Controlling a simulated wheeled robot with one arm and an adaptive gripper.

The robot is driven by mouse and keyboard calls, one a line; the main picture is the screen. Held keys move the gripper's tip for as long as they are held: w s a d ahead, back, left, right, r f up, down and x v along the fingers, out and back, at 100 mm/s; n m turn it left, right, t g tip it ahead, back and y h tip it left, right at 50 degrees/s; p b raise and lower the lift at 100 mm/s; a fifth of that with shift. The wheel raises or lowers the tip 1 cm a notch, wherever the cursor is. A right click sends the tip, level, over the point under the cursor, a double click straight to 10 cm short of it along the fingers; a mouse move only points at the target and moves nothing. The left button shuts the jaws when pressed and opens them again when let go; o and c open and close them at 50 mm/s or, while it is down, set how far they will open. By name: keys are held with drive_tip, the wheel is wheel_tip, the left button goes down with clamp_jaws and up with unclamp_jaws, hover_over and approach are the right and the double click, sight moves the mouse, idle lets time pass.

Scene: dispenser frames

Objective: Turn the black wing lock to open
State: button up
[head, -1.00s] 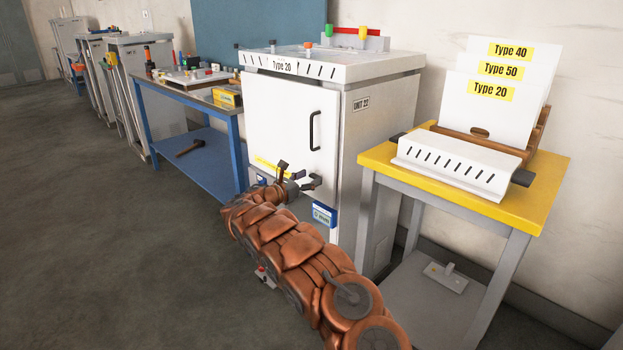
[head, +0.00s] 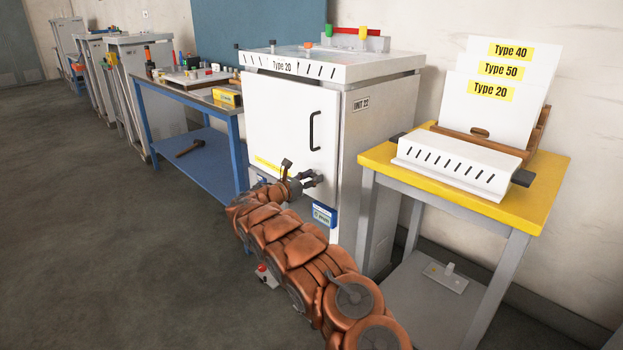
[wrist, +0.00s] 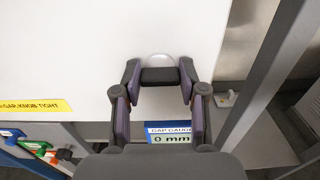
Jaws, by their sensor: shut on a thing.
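The black wing lock (wrist: 159,76) is a short dark bar lying level across the wrist view, with a pale round plate (wrist: 158,57) behind it on the white cabinet door (head: 285,120). My gripper (wrist: 159,82) has one finger at each end of the bar and is shut on it. In the head view my gripper (head: 311,179) is at the lower right part of the door, below the black handle (head: 315,131). There the lock is hard to tell apart from the dark fingers.
A blue gap gauge reading 0 mm (wrist: 170,138) sits just below my gripper. A yellow label (wrist: 36,107) is to the left. A yellow-topped table (head: 385,160) stands right of the cabinet, and a blue bench (head: 190,150) left.

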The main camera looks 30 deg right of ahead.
drive_tip(key=shift+c, duration=0.4)
drive_tip(key=shift+f+m+b, duration=0.15)
drive_tip(key=shift+m+b, duration=0.25)
drive_tip(key=shift+b, duration=0.2)
drive_tip(key=shift+s+d+f+m+b, duration=0.1)
drive_tip(key=shift+m+b, duration=4.15)
drive_tip(key=shift+b, duration=0.4)
drive_tip(key=shift+s+f+m+b, duration=0.1)
drive_tip(key=shift+m+b, duration=4.15)
drive_tip(key=shift+b, duration=0.4)
drive_tip(key=o, duration=1.1)
drive_tip(key=shift+r, duration=0.1)
drive_tip(key=shift+o, duration=0.2)
